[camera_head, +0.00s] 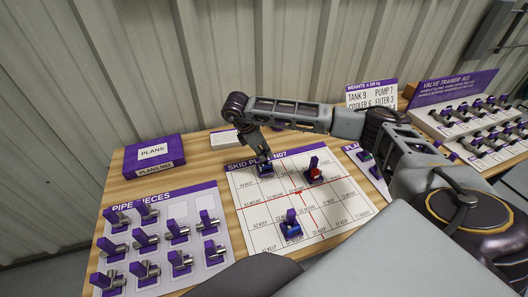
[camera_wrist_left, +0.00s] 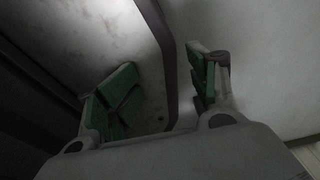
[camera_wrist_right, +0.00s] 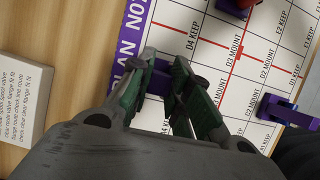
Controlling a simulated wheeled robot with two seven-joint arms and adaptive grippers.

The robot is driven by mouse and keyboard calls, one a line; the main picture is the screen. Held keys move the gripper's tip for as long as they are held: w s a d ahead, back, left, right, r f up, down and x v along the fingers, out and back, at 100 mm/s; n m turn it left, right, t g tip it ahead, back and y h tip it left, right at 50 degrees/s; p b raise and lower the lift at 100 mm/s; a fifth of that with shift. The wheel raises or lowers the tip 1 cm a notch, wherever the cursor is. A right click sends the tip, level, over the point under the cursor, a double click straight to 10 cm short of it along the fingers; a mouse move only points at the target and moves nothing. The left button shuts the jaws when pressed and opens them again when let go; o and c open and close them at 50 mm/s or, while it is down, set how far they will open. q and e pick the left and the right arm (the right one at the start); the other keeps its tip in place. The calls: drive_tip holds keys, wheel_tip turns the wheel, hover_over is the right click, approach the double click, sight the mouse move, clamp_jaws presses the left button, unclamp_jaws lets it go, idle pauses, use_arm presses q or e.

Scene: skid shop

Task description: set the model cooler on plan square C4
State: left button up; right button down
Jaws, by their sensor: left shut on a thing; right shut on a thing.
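My right gripper (camera_wrist_right: 163,70) points down at the skid plan (camera_head: 262,219). It is shut on a small blue model with a purple handle (camera_head: 265,170), at the plan's back left corner. In the right wrist view the model's purple part (camera_wrist_right: 160,82) shows between the fingers, by the D4 KEEP cell. No label on it is readable, so I cannot confirm it is the cooler, nor whether it touches the plan.
A red model (camera_head: 312,175) and another blue model (camera_head: 291,228) stand on the plan. A pipe pieces board (camera_head: 122,237) lies left, a purple plans box (camera_head: 153,156) behind it. A valve trainer (camera_head: 455,88) and a weights card (camera_head: 371,95) stand back right.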

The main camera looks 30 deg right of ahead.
drive_tip(key=shift+f+b, duration=0.35)
drive_tip(key=shift+f, duration=0.2)
idle(0.7)
drive_tip(key=c, duration=1.3)
unclamp_jaws()
drive_tip(key=shift+o, duration=0.2)
drive_tip(key=shift+r+p, duration=0.35)
drive_tip(key=shift+r, duration=0.35)
drive_tip(key=shift+r+p, duration=0.75)
drive_tip(key=shift+r, duration=0.65)
drive_tip(key=shift+r+p, duration=1.05)
drive_tip(key=shift+r, duration=1)
